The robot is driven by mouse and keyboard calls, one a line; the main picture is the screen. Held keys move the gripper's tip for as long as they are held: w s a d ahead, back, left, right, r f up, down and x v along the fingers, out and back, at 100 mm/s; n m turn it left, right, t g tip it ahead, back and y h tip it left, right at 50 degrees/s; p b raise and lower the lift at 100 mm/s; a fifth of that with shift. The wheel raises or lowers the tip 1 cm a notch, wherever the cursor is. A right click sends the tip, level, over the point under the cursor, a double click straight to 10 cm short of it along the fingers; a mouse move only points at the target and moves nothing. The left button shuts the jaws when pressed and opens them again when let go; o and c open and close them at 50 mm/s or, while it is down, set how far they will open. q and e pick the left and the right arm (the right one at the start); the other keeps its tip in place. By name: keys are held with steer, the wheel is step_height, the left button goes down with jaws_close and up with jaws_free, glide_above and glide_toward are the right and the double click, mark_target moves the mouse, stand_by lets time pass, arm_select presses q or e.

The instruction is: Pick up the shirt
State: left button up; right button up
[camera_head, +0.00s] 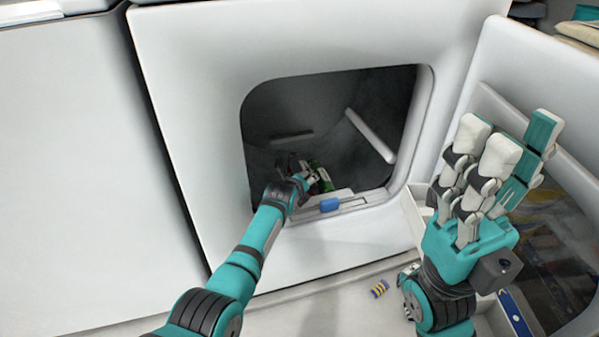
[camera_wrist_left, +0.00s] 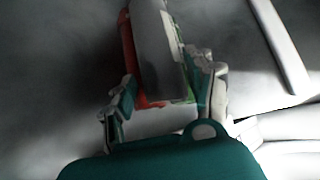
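The shirt is probably the bundle (camera_head: 323,180) with green, red and dark parts low inside the drum. In the left wrist view it is a red, grey and green bundle (camera_wrist_left: 160,50). My left gripper (camera_head: 301,181) reaches through the opening to it. In the left wrist view my left gripper (camera_wrist_left: 168,80) has its fingers apart, one on each side of the bundle's near end. I cannot tell whether they touch it. My right gripper (camera_head: 505,145) is outside the drum, fingers up and spread, with nothing in it.
The white machine front (camera_head: 190,90) frames the dark drum opening. A pale bar (camera_head: 370,137) runs along the drum wall. A blue piece (camera_head: 330,204) sits on the lower rim. The open door (camera_head: 555,190) stands at the right. A small yellow and blue striped item (camera_head: 379,288) lies below.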

arm_select(q)
steer(key=shift+s+f, duration=0.1)
steer(key=shift+f, duration=0.05)
steer(key=c, duration=0.7)
steer(key=shift+a, duration=0.1)
